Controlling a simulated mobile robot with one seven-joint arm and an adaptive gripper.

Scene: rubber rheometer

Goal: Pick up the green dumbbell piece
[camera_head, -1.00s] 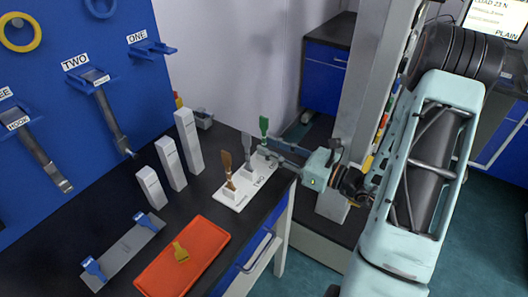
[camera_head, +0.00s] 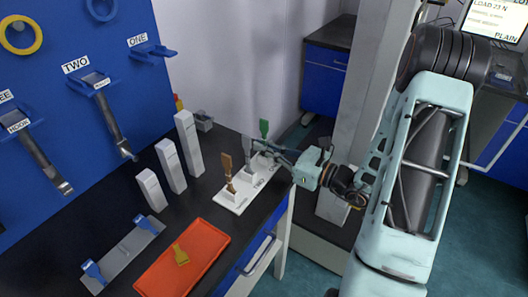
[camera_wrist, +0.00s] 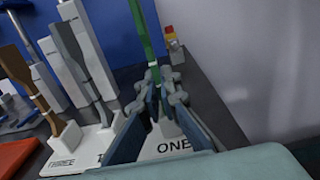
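The green dumbbell piece (camera_head: 264,128) stands upright at the far end of a white stand (camera_head: 229,200). In the wrist view its green shaft (camera_wrist: 141,32) rises just beyond my fingers, above the slot marked ONE. My gripper (camera_head: 264,148) reaches in from the right, low at this piece. In the wrist view my gripper (camera_wrist: 154,88) has its two fingers apart, one on each side of the white holder and the piece's lower part. Whether a fingertip touches the piece cannot be told. A grey piece (camera_wrist: 78,58) and a brown piece (camera_head: 227,166) stand beside it.
Several white upright blocks (camera_head: 172,165) stand left of the stand. A blue tool board (camera_head: 70,130) backs the bench; a red-and-yellow object (camera_wrist: 171,40) stands behind.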

